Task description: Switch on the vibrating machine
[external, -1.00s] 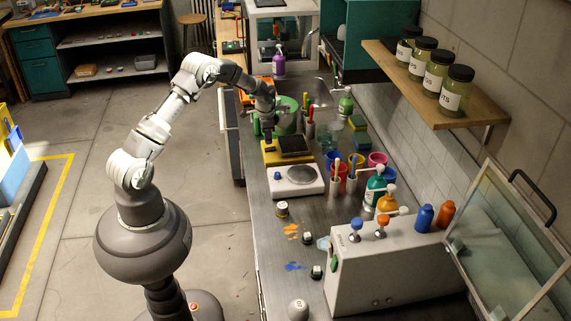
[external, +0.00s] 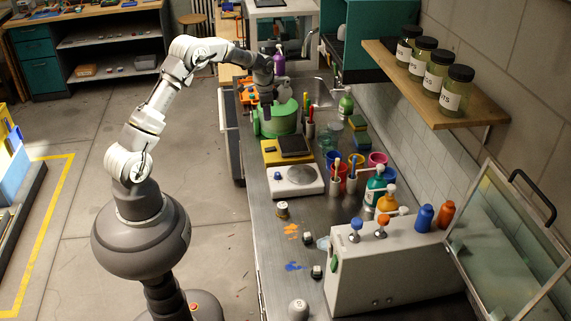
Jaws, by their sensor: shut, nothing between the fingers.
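A low yellow machine (external: 270,158) with a flat black top plate (external: 294,146) stands on the steel bench, and I take it for the vibrating machine. A small dark mark, perhaps its switch, shows on its left part; its on or off state is too small to tell. My gripper (external: 267,112) points down, shut and empty, behind the yellow machine and in front of or above a green round container (external: 285,121). It appears clear of the yellow machine.
A white device (external: 312,187) with a round plate and blue knob stands just in front of the yellow machine. Cups of tools (external: 337,184) and pump bottles (external: 375,190) are to the right. A grey box with taps (external: 390,270) fills the front right.

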